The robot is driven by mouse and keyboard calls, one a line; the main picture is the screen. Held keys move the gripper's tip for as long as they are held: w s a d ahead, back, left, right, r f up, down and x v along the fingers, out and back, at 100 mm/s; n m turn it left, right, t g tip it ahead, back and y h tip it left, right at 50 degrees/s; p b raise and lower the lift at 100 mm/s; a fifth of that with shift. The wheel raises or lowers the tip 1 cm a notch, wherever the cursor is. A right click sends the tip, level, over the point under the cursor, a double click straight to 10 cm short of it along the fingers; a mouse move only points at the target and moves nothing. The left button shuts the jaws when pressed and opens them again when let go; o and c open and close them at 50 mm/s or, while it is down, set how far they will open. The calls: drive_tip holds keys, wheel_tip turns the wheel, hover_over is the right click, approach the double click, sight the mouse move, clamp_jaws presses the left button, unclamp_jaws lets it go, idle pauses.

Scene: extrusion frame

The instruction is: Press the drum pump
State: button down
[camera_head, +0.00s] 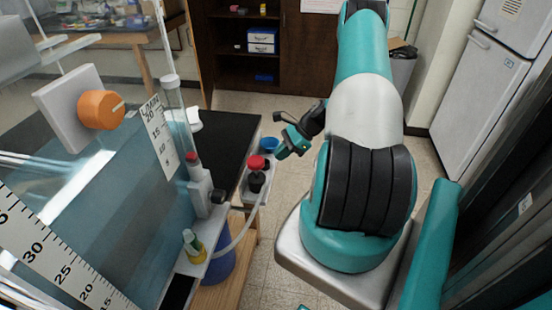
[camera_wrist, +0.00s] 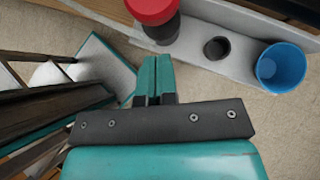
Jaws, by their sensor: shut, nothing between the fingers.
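A red-topped black knob (camera_head: 257,163), which looks like the pump head, stands upright on a narrow grey shelf (camera_head: 247,196). It also shows at the top edge of the wrist view (camera_wrist: 153,8), partly cut off. A pale hose (camera_head: 240,237) runs from near the shelf down to a blue drum (camera_head: 221,264), mostly hidden under the bench edge. My gripper (camera_head: 280,153) is shut and empty, just right of the red top in the head view. In the wrist view its closed fingertips (camera_wrist: 154,62) point toward the shelf and appear apart from the knob.
A blue cup (camera_wrist: 280,68) and a small black socket (camera_wrist: 217,48) sit on the shelf beside the knob. A clear panel with an orange dial (camera_head: 101,109) and a clear tube (camera_head: 177,120) stand at left. Open floor lies beyond my arm.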

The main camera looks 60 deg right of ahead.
drive_tip(key=b+v, duration=0.2)
drive_tip(key=v, duration=0.6)
drive_tip(key=shift+s+d, duration=0.1)
drive_tip(key=shift+d, duration=0.05)
idle(2.9)
